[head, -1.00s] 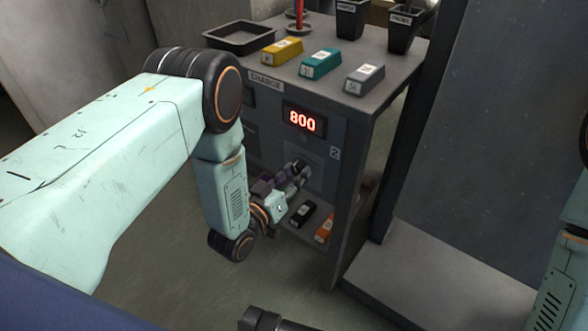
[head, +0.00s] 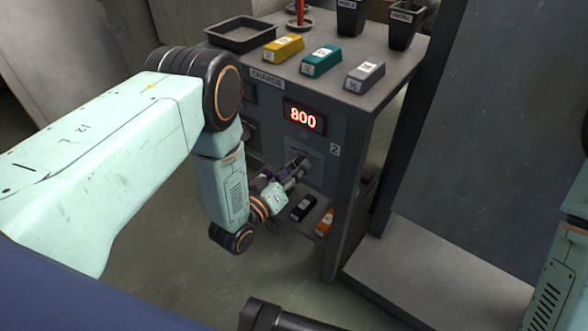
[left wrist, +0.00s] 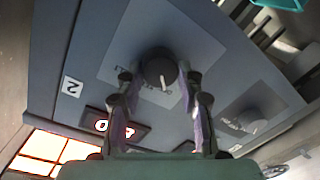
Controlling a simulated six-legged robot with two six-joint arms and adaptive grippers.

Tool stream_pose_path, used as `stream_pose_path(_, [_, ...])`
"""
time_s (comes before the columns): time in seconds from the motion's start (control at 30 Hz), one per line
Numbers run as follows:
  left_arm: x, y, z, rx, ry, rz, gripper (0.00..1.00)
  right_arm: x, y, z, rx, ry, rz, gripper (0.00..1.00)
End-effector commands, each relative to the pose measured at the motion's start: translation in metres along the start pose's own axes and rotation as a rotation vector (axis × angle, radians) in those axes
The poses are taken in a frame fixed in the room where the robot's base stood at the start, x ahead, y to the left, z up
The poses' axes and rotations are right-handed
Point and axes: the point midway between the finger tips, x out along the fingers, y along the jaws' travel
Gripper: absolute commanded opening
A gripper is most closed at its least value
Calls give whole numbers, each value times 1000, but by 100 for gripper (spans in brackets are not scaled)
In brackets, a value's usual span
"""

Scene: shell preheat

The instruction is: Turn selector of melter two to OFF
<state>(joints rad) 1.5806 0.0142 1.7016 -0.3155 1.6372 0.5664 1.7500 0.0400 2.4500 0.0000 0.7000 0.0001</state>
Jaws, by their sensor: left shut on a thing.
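The selector of melter two is a round dark knob (left wrist: 158,64) with a white pointer mark, on a lighter plate (left wrist: 120,50). Its pointer faces the bottom of the left wrist view; the plate's lettering is too blurred to read. A label "2" (left wrist: 71,87) marks this panel, and it also shows in the head view (head: 335,150). My left gripper (left wrist: 160,78) is shut on the knob, one finger on each side. In the head view my left gripper (head: 298,163) reaches the panel below the display and hides the knob. My right gripper is out of view.
A red display (head: 304,117) reads 800. Yellow (head: 283,48), teal (head: 320,61) and grey (head: 364,77) blocks and a black tray (head: 240,35) lie on top. Black (head: 303,208) and orange (head: 325,222) blocks sit on the lower shelf. A second knob (left wrist: 243,124) is nearby.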

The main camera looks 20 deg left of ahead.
Motion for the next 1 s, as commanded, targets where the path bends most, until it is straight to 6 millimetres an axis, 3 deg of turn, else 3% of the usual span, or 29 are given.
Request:
stream_pose_path(0.07, [-1,0,1,-2,-3,0,6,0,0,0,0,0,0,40])
stream_pose_path(0.1, [-1,0,1,-2,-3,0,38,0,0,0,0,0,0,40])
stream_pose_path(0.37, [0,0,1,-1,-2,0,60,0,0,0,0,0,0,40])
stream_pose_path(0.73, [-5,0,0,0,-1,-1,60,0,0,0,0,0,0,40])
stream_pose_path(1.0, [-51,-1,1,-3,-3,-5,60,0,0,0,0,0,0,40])
